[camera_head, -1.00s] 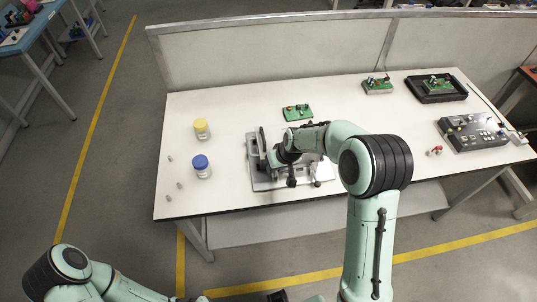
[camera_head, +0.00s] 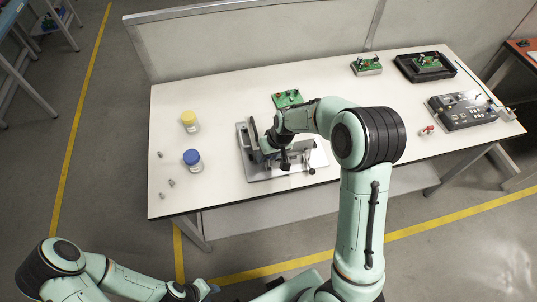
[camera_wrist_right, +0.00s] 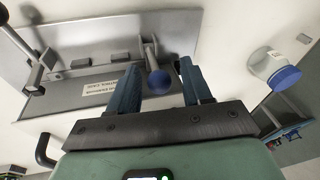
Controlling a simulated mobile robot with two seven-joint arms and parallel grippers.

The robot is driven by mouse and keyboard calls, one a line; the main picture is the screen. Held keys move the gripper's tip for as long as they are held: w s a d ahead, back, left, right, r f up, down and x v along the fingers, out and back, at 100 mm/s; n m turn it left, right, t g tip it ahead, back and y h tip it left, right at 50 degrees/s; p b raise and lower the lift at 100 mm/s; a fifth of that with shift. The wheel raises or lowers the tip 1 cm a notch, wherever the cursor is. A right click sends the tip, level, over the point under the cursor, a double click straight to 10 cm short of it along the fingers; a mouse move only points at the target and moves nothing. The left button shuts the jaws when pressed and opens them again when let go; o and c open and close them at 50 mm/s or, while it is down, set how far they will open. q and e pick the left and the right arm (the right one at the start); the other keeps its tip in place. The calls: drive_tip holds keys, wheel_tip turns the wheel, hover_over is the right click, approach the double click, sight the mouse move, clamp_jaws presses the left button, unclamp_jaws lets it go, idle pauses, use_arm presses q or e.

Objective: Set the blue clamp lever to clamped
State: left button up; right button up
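The blue clamp lever's round blue knob (camera_wrist_right: 160,83) sits on a short metal arm in the right wrist view. My right gripper (camera_wrist_right: 161,85) is open, with one dark finger on each side of the knob and visible gaps between. In the head view my right gripper (camera_head: 271,143) is over the metal clamp fixture (camera_head: 258,172), and my arm hides the blue knob there. The fixture's grey plate also shows in the right wrist view (camera_wrist_right: 100,28). My left gripper (camera_head: 206,289) is at the bottom edge of the head view, away from the table; its fingers are unclear.
A yellow-capped jar (camera_head: 189,121) and a blue-capped jar (camera_head: 193,160) stand left of the fixture, with several small grey parts nearby. A green circuit board (camera_head: 287,98) lies behind it. A control box (camera_head: 462,110) is at the right. The table's front left is mostly clear.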

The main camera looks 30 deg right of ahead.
use_arm(q)
drive_tip(key=shift+w+r, duration=0.35)
use_arm(e)
drive_tip(key=v, duration=1.3)
drive_tip(key=shift+r, duration=0.2)
drive_tip(key=shift+d, duration=0.1)
